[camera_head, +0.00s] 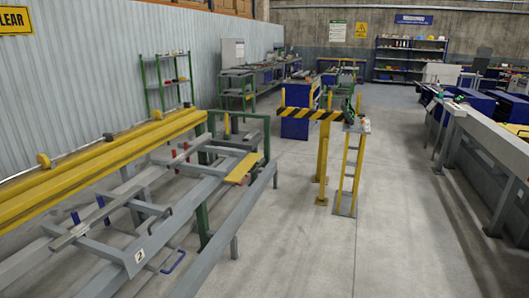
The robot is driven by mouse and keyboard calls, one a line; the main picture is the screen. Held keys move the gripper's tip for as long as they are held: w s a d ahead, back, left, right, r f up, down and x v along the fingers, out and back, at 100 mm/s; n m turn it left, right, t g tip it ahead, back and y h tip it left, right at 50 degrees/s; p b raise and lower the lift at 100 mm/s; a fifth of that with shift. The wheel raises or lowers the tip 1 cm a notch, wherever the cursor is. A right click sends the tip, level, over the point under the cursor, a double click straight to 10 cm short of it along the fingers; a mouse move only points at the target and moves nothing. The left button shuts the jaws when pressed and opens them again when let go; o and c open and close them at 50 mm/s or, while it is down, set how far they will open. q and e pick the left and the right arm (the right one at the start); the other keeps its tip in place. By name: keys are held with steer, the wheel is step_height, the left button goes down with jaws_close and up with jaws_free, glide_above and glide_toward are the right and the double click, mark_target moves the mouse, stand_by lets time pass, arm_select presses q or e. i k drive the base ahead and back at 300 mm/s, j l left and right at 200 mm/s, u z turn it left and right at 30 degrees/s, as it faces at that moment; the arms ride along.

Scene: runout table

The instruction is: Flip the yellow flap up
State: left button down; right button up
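A flat yellow flap (243,167) lies at the far right end of the grey runout table (226,232), close to its green end frame. It looks low and roughly level with the table's rails. Neither of my grippers shows in the head view, so I cannot see where they are or whether they hold anything.
Long yellow beams (105,160) run along the table's left side. A black and yellow striped bar (312,114) on yellow posts stands beyond the flap. A grey conveyor (495,155) lines the right side. The concrete floor between (400,220) is clear.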

mark_target(237, 174)
steer(key=i, duration=1.7)
steer(key=i+z, duration=0.1)
steer(key=i, duration=0.45)
steer(key=i+j+z, duration=0.1)
steer(key=i, duration=0.5)
steer(key=i+j+z, duration=0.1)
steer(key=i, duration=0.45)
steer(key=i+j+z, duration=0.2)
steer(key=i, duration=0.15)
steer(key=i+j+z, duration=0.2)
steer(key=i, duration=0.15)
